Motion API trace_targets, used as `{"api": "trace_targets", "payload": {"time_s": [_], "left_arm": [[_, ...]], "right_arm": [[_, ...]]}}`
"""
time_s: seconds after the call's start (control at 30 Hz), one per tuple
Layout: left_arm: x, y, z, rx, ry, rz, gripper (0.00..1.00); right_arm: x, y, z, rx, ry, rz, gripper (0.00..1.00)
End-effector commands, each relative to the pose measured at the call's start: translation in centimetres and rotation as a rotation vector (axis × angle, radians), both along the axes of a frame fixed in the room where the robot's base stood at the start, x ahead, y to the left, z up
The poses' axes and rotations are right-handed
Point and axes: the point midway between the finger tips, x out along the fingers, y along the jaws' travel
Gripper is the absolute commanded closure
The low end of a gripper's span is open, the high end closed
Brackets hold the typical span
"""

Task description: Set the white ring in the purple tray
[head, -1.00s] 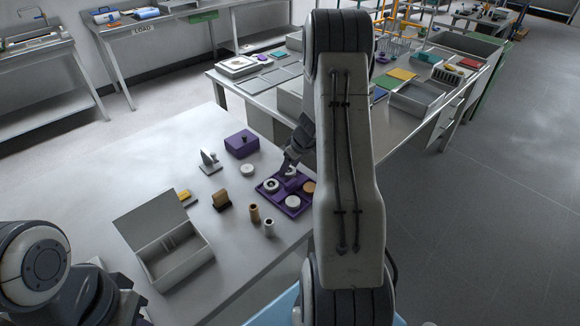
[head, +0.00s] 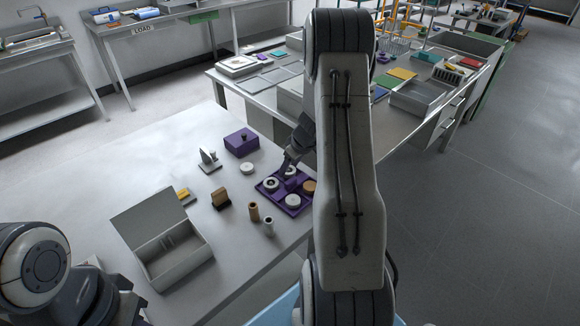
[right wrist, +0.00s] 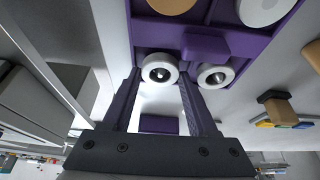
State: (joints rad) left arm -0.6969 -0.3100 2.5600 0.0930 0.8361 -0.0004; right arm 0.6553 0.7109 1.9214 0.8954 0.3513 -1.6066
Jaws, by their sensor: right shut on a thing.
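The purple tray (head: 272,197) lies on the near table in the head view. My right gripper (head: 289,166) is over its far compartment, shut on a white ring (head: 291,172). In the right wrist view the ring (right wrist: 160,68) sits between the fingertips, at the tray's edge; I cannot tell whether it touches the tray floor. A second white ring (head: 271,184) is in the left compartment, beside the held one. A tan disc (head: 309,187) and a white disc (head: 292,202) fill other compartments. My left gripper (head: 125,295) is low at left, its fingers unclear.

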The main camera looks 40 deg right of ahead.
Motion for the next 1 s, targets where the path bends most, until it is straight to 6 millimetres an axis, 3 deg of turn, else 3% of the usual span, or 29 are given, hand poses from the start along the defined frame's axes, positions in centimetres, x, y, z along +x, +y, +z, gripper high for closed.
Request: {"api": "trace_targets", "payload": {"time_s": [0.33, 0.37, 0.4, 0.43, 0.67, 0.7, 1.0], "left_arm": [[0.01, 0.0, -0.09, 0.0, 0.0, 0.0, 1.0], [0.01, 0.0, -0.09, 0.0, 0.0, 0.0, 1.0], [0.0, 0.01, -0.09, 0.0, 0.0, 0.0, 1.0], [0.0, 0.0, -0.1, 0.0, 0.0, 0.0, 1.0], [0.0, 0.0, -0.1, 0.0, 0.0, 0.0, 1.0], [0.0, 0.0, -0.1, 0.0, 0.0, 0.0, 1.0], [0.0, 0.0, 0.13, 0.0, 0.0, 0.0, 1.0]], "right_arm": [[-0.01, 0.0, -0.04, 0.0, 0.0, 0.0, 0.95], [-0.01, -0.01, -0.04, 0.0, 0.0, 0.0, 0.3], [0.0, 0.0, -0.04, 0.0, 0.0, 0.0, 0.15], [0.0, 0.0, -0.04, 0.0, 0.0, 0.0, 0.06], [0.0, 0.0, -0.05, 0.0, 0.0, 0.0, 0.06], [0.0, 0.0, -0.07, 0.0, 0.0, 0.0, 0.0], [0.0, 0.0, 0.26, 0.0, 0.0, 0.0, 0.0]]}}
